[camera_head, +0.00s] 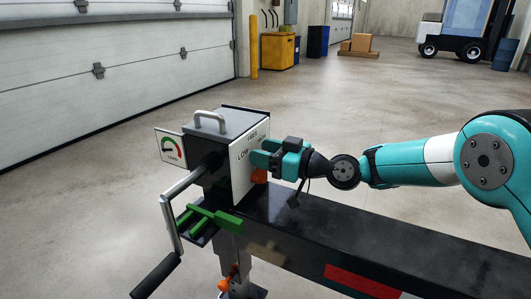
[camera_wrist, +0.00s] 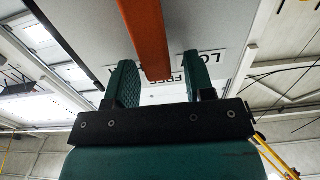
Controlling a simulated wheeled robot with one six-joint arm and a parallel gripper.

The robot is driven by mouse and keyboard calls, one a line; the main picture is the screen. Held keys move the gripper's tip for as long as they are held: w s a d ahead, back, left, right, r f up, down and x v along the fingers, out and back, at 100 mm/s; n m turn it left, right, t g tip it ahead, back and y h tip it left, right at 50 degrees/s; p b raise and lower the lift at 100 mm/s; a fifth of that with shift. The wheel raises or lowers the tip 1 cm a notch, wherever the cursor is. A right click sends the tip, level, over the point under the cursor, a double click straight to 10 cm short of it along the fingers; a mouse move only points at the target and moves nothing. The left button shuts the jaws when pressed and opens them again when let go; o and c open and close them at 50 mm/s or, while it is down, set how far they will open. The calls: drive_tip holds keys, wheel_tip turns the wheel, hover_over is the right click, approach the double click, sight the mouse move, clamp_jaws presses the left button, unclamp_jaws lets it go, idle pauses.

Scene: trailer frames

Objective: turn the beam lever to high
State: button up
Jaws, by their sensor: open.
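The beam lever is an orange bar (camera_wrist: 145,30) in the wrist view, reaching down toward the gap between my two fingers. In the head view only a small orange part (camera_head: 259,176) shows below my gripper; the rest is hidden. The lever belongs to a grey box with a white label panel (camera_head: 240,178) reading LOW, FREE and HIGH. My gripper (camera_head: 262,159) is at that panel, its fingers apart. In the wrist view the fingers (camera_wrist: 158,68) stand on either side of the bar's end, with gaps visible. I cannot tell the lever's exact setting.
The box stands on a dark beam (camera_head: 330,225), with a top handle (camera_head: 210,119) and a gauge sign (camera_head: 171,147). A crank (camera_head: 172,215) and green bars (camera_head: 205,218) stick out in front. Open concrete floor surrounds it; a yellow post (camera_head: 253,47) stands behind.

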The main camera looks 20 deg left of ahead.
clamp_jaws()
